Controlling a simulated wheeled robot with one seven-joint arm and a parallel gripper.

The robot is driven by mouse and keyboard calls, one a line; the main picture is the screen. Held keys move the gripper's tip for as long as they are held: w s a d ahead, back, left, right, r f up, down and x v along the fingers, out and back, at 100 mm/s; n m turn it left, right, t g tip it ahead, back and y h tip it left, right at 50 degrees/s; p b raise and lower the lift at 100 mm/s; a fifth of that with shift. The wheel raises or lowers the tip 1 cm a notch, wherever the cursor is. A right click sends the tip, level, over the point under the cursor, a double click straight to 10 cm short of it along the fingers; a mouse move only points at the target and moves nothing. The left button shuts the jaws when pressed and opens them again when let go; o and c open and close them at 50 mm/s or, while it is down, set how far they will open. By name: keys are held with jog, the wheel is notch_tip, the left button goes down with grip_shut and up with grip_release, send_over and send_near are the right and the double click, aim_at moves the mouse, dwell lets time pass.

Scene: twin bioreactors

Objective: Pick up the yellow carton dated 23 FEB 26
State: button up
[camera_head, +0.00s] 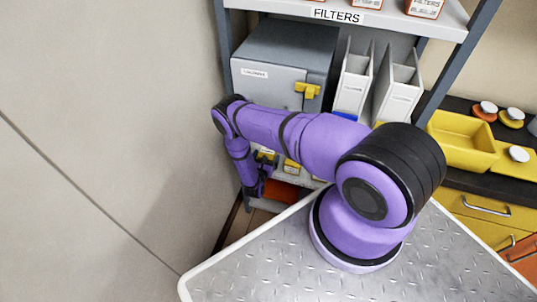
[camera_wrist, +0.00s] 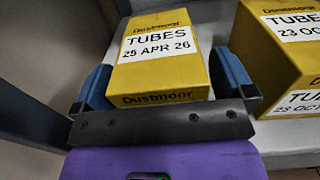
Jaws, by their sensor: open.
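In the wrist view a yellow Dustmoor carton (camera_wrist: 160,75) labelled TUBES, 25 APR 26, stands between the spread fingers of my gripper (camera_wrist: 162,88). The gripper is open, with one blue finger on each side of this carton. I cannot tell whether the fingers touch it. A second yellow carton (camera_wrist: 278,62), also labelled TUBES, stands to the right; its date begins 23 OC and is cut off by the picture edge. I can read no label dated 23 FEB 26. In the head view small yellow cartons (camera_head: 291,167) show low on the shelf unit, partly hidden by my arm.
The cartons stand on a pale shelf (camera_wrist: 285,133). In the head view a grey cabinet (camera_head: 280,62) and white file holders (camera_head: 355,82) stand above them. A plain wall (camera_head: 110,120) is close on the left. A yellow tray (camera_head: 462,142) lies on the counter at right.

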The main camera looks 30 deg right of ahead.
jog(key=shift+w+d, duration=0.2)
jog(key=shift+c, duration=0.5)
jog(key=c, duration=0.9)
jog(key=shift+r, duration=0.1)
